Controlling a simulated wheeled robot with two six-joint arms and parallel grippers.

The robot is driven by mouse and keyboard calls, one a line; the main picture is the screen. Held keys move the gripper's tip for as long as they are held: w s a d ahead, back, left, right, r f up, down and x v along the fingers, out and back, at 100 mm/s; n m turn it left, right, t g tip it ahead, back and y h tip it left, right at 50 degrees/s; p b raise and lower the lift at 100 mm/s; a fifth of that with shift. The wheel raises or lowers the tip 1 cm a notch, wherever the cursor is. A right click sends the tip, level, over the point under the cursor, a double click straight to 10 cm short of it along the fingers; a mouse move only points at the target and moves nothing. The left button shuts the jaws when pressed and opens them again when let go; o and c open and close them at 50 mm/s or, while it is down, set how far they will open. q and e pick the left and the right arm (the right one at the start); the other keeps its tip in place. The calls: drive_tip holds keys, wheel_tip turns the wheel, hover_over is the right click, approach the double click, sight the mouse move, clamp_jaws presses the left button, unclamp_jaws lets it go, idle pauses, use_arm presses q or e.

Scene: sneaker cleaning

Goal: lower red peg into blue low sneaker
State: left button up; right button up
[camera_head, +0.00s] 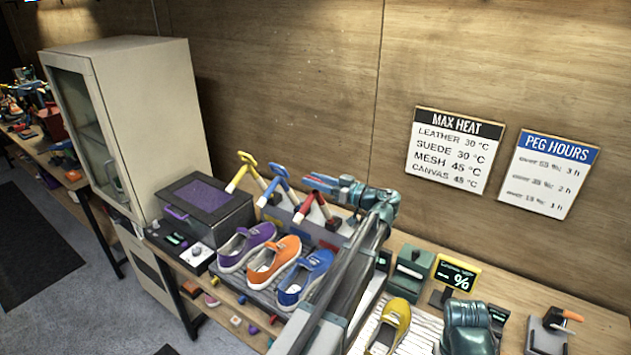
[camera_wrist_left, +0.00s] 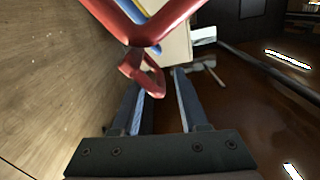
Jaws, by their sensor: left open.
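The red peg (camera_head: 312,206) leans at the rack behind the sneakers, beside a blue peg (camera_head: 279,183) and a yellow peg (camera_head: 243,170). My left gripper (camera_head: 312,183) is open above and beside the red peg. In the left wrist view, the red peg's handle (camera_wrist_left: 145,76) is close at the fingertips (camera_wrist_left: 157,78); I cannot tell whether it is between them. The blue low sneaker (camera_head: 303,277) sits on the dark rack in front, empty as far as I can see, its right side close to my arm.
An orange sneaker (camera_head: 273,261) and a purple sneaker (camera_head: 246,245) stand left of the blue one. A dark lidded box (camera_head: 205,205) and a tall cabinet (camera_head: 150,110) are farther left. A yellow sneaker (camera_head: 391,325) lies right of my left arm. The wooden wall is close behind.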

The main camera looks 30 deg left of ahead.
use_arm(q)
clamp_jaws()
idle(1.3)
